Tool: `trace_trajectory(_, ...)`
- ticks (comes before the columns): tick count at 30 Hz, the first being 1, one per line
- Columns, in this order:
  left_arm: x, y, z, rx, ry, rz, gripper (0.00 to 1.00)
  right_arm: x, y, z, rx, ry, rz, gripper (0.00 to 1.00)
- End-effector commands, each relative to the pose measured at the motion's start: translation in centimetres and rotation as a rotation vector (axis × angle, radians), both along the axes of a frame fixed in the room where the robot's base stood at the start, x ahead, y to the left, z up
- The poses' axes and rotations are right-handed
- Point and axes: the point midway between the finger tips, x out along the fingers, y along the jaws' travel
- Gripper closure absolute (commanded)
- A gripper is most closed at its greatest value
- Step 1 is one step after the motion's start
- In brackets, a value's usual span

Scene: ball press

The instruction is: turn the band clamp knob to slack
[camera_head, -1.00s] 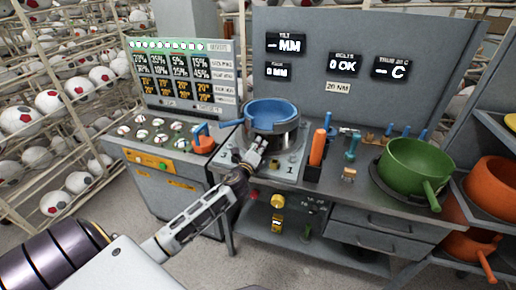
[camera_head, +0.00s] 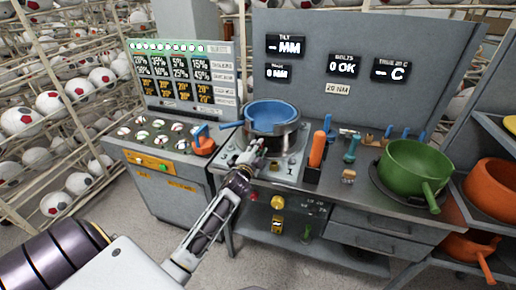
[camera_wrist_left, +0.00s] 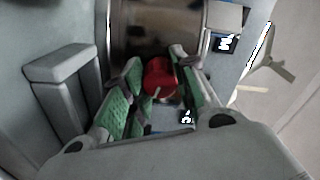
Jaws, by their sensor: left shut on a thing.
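A red knob (camera_wrist_left: 160,77) shows in the left wrist view, in front of a shiny metal cylinder (camera_wrist_left: 150,35). The green-padded fingers of my left gripper (camera_wrist_left: 158,90) stand on both sides of the knob and are shut on it. In the head view, my left gripper (camera_head: 254,152) is at the front of the metal ring (camera_head: 284,140) under a blue pan (camera_head: 270,114). The gripper hides the knob there, and I cannot tell how far it is turned. My right gripper is not in view.
An orange-handled tool (camera_head: 317,150) stands in a holder right of the ring. A green pan (camera_head: 414,166) sits further right. A panel with ball samples (camera_head: 160,133) is to the left. A red button (camera_head: 252,196) and a yellow button (camera_head: 278,202) are below the bench top.

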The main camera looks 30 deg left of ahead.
Motion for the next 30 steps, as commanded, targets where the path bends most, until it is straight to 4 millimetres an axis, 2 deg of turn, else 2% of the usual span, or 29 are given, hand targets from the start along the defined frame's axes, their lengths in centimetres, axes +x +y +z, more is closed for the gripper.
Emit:
trace_trajectory(6, -0.04, -0.01, -0.14, -0.160, -0.033, 0.002, 0.95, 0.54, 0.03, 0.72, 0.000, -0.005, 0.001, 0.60)
trace_trajectory(12, -0.03, -0.05, -0.15, -0.246, -0.055, 0.001, 0.95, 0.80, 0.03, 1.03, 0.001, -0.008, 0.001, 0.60)
trace_trajectory(29, -0.02, -0.03, -0.22, -0.284, -0.064, 0.000, 0.95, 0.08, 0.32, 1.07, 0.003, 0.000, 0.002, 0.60)
trace_trajectory(30, -0.02, -0.03, -0.22, -0.284, -0.064, 0.000, 0.68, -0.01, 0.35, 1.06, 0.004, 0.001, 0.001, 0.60)
